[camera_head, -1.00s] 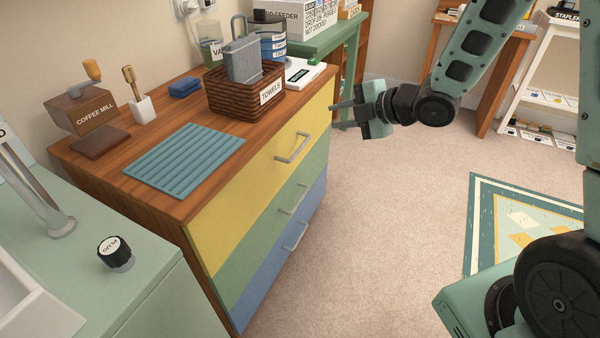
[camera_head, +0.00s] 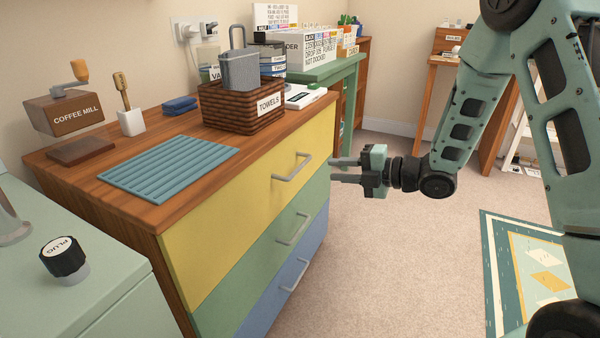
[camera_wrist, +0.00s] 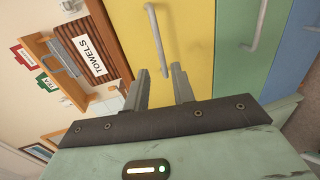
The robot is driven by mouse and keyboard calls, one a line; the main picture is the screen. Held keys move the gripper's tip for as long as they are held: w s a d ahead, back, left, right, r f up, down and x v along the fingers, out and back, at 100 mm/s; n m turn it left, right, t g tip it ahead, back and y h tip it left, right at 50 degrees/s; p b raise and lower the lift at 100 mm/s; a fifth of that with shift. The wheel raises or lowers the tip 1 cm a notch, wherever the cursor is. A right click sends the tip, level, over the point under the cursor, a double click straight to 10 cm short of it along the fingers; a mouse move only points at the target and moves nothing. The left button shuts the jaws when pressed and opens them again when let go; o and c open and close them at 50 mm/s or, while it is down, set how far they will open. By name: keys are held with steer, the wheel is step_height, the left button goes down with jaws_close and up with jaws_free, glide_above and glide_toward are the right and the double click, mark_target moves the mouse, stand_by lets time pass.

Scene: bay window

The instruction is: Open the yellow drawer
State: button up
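The yellow drawer (camera_head: 240,215) is the top one of a wooden chest, and its front looks flush with the chest. Its grey bar handle (camera_head: 292,168) is on the front, and the handle also shows in the wrist view (camera_wrist: 155,38). My gripper (camera_head: 335,170) is open and empty, with its two fingers pointing at the chest. It is to the right of the handle, apart from it. In the wrist view the gripper's fingers (camera_wrist: 160,82) are spread in front of the yellow front, with the handle beyond them.
Below are a green drawer (camera_head: 265,255) and a blue drawer (camera_head: 285,290) with similar handles. On the chest top (camera_head: 190,205) stand a towels basket (camera_head: 240,118), a ribbed blue mat (camera_head: 168,168) and a coffee mill (camera_head: 68,112). Carpet (camera_head: 390,255) in front is clear.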

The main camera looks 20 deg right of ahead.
mark_target(300, 165)
steer(key=b+x, duration=0.2)
steer(key=x, duration=0.9)
jaws_close()
